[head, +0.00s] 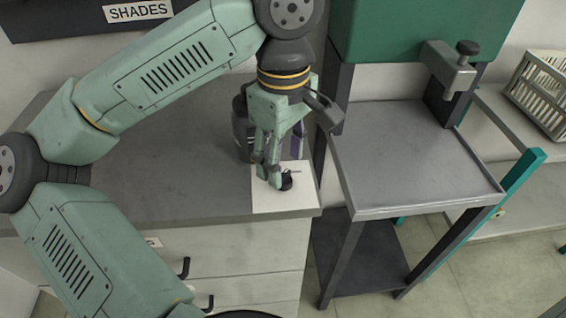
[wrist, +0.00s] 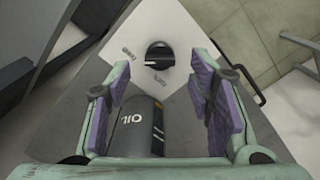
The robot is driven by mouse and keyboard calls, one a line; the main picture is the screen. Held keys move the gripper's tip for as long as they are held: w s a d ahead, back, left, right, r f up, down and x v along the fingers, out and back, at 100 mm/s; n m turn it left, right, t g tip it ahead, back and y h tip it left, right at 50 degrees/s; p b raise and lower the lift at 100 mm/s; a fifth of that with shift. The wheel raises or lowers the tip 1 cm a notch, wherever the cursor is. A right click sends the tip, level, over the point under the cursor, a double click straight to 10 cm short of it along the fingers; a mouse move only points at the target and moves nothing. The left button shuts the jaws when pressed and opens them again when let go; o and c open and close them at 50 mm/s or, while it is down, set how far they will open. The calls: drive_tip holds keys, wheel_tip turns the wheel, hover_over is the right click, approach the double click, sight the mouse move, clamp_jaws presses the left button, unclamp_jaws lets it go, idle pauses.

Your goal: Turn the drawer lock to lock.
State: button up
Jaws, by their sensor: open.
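The drawer lock appears as a round black knob with a pale pointer line (wrist: 160,55), set on a white plate (head: 262,199). In the head view the knob (head: 287,182) shows beside my fingertips at the counter's front corner. Small labels sit on the plate near the knob in the wrist view, too small to read. My gripper (head: 270,178) is open and points down over the plate. In the wrist view my purple-padded fingers (wrist: 163,88) stand apart, with the knob ahead of their tips, roughly centred between them. I cannot tell whether a finger touches it.
A dark can marked OIL (wrist: 137,128) stands behind the plate, close to my fingers; it also shows in the head view (head: 240,128). Drawers with black handles (head: 184,268) are below the grey counter (head: 150,180). A metal-topped stand (head: 410,150) is at right.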

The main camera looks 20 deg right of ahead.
drive_tip(key=shift+f, duration=1.3)
drive_tip(key=shift+c, duration=0.4)
clamp_jaws()
